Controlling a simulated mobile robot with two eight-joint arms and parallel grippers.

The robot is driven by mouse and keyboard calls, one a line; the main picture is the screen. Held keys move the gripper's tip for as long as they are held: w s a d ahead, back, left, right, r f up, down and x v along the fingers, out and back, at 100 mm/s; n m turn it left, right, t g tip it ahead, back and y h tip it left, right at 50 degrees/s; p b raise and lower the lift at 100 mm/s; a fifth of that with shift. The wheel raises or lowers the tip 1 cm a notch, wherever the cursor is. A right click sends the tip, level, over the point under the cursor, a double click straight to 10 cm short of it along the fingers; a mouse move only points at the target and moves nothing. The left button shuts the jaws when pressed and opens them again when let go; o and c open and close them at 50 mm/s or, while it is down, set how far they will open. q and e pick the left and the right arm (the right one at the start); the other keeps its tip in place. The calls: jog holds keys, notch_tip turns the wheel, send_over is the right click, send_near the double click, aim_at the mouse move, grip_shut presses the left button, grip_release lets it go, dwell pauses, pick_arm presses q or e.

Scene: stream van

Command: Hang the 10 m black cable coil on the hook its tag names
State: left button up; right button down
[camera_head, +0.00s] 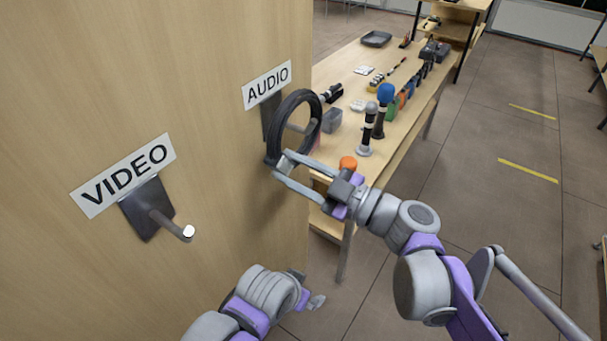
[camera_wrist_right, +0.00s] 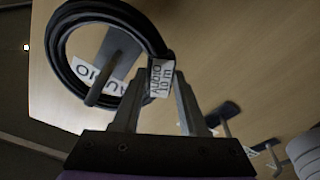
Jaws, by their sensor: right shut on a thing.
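The black cable coil (camera_head: 273,146) is held up at the wooden panel, in front of the AUDIO hook (camera_head: 268,112). My right gripper (camera_head: 281,166) is shut on the coil's lower edge. In the right wrist view the coil (camera_wrist_right: 60,40) has a white tag (camera_wrist_right: 160,78) at the fingers, reading AUDIO and 10 m. The VIDEO hook (camera_head: 165,218) is bare, at the left. My left gripper (camera_head: 312,298) is low, near the panel's foot, its jaws unclear.
A wooden table (camera_head: 350,75) behind the panel carries microphones (camera_head: 368,128), a grey bin (camera_head: 331,120) and other small gear. An orange-topped item (camera_head: 348,163) stands at its near end. Open floor (camera_head: 500,130) with yellow stripes lies to the right.

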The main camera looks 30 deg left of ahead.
jog(key=shift+a, duration=0.45)
jog(key=shift+a+f, duration=0.1)
jog(key=shift+f, duration=0.2)
jog(key=shift+f+b, duration=0.7)
jog(key=shift+f, duration=0.4)
jog(key=shift+c, duration=1.8)
grip_release()
